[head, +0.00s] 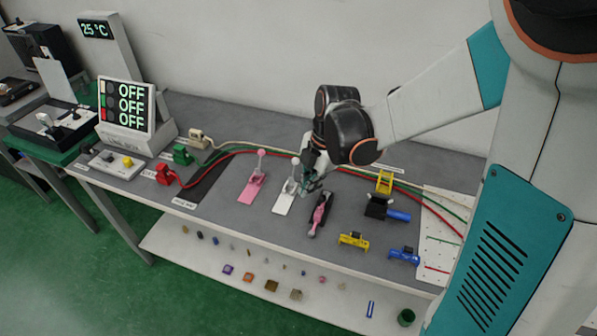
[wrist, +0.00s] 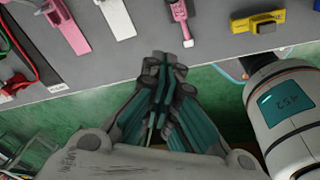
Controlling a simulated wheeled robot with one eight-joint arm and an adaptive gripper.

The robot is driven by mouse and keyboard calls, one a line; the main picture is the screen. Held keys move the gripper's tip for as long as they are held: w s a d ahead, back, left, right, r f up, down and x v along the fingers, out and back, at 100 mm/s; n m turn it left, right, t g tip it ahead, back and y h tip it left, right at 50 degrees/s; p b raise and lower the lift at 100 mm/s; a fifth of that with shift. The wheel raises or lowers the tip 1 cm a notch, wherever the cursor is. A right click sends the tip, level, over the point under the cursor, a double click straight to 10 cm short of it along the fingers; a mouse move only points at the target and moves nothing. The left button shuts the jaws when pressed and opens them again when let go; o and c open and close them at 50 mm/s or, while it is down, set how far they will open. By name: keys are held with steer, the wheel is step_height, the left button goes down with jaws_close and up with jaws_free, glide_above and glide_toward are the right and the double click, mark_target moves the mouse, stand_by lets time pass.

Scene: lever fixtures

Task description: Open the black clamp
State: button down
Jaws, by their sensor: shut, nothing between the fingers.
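The black clamp (head: 314,229) stands on the grey table in the head view, right of the white lever fixture. It has a dark base with a pink part lying low along it. In the wrist view the same clamp (wrist: 181,12) is at the top, partly cut off by the frame. My gripper (head: 310,188) is shut and empty. In the head view it appears close to the clamp's far end, but I cannot tell whether it touches. In the wrist view my closed fingers (wrist: 160,62) show below the clamp, apart from it in the picture.
A pink lever fixture (head: 252,188) and a white one (head: 285,200) stand left, handles raised. Red and green cables run behind. A lower shelf (head: 200,245) holds small parts.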

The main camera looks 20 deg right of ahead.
mark_target(324, 196)
steer(key=shift+w+f, duration=0.1)
stand_by(0.3)
steer(key=f+b, duration=0.1)
steer(key=f, duration=0.2)
steer(key=a+f+b, duration=0.1)
steer(key=f, duration=0.2)
steer(key=f+b, duration=0.2)
steer(key=f, duration=0.1)
steer(key=shift+w+a+f, duration=0.2)
steer(key=shift+w+a, duration=0.1)
steer(key=shift+a, duration=0.05)
steer(key=shift+w+d+f+b, duration=0.1)
steer(key=shift+d+f+b, duration=0.15)
steer(key=shift+f+b, duration=0.05)
steer(key=shift+w+d+r+b, duration=0.1)
steer(key=shift+w+d+r, duration=0.1)
steer(key=shift+d, duration=0.35)
steer(key=shift+w+d+r+b, duration=0.15)
steer(key=shift+d, duration=0.35)
steer(key=shift+w+d+r+b, duration=0.1)
steer(key=shift+w+d+r, duration=0.1)
steer(key=shift+d, duration=0.35)
steer(key=shift+r, duration=0.1)
